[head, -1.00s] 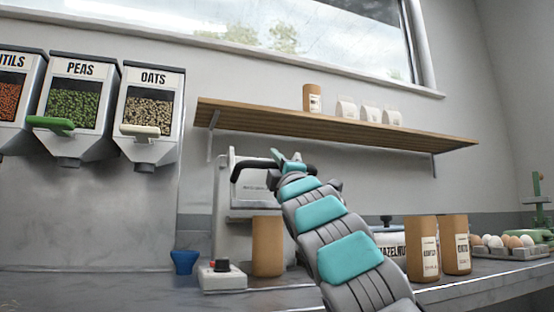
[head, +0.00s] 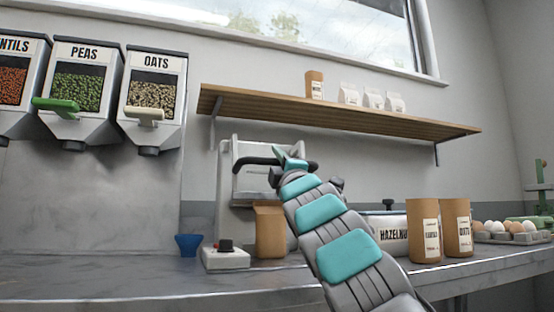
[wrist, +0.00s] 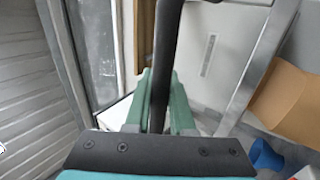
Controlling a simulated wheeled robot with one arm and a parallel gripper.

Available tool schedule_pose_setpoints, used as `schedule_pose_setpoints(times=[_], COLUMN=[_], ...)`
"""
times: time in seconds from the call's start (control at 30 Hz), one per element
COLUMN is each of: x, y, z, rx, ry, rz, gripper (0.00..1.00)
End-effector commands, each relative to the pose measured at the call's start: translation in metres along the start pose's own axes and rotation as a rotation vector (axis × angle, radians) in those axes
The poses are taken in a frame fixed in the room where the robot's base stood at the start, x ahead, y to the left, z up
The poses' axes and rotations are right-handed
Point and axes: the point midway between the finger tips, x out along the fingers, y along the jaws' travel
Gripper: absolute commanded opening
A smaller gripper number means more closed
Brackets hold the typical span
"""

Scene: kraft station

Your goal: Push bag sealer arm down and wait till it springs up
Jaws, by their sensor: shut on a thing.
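The bag sealer (head: 226,190) is a pale upright machine on the counter. Its black arm (head: 257,161) is a bar across its upper front. My gripper (head: 283,154) is at the right part of that arm. In the wrist view, the green fingers of my gripper (wrist: 160,108) are closed around the black bar (wrist: 168,50). A brown kraft bag (head: 270,232) stands upright in front of the sealer, below the arm. It also shows at the right of the wrist view (wrist: 285,100). My arm hides the sealer's right side.
Two labelled kraft bags (head: 424,232), a hazelnut container (head: 388,236) and an egg tray (head: 508,237) are right. A wooden shelf (head: 330,112) runs above; dispensers (head: 150,100) hang left.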

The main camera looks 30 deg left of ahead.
Motion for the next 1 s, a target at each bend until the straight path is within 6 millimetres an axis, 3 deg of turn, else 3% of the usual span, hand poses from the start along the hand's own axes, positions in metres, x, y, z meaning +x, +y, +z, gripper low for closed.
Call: schedule_pose_setpoints(times=[0.7, 0.73, 1.0], x=[-0.0002, -0.0002, -0.0001], y=[0.0000, -0.0001, -0.0006], z=[-0.0017, -0.0018, -0.0010], rx=[0.000, 0.000, 0.000], ry=[0.002, 0.002, 0.001], rz=[0.000, 0.000, -0.001], gripper=[0.00, 0.24, 0.52])
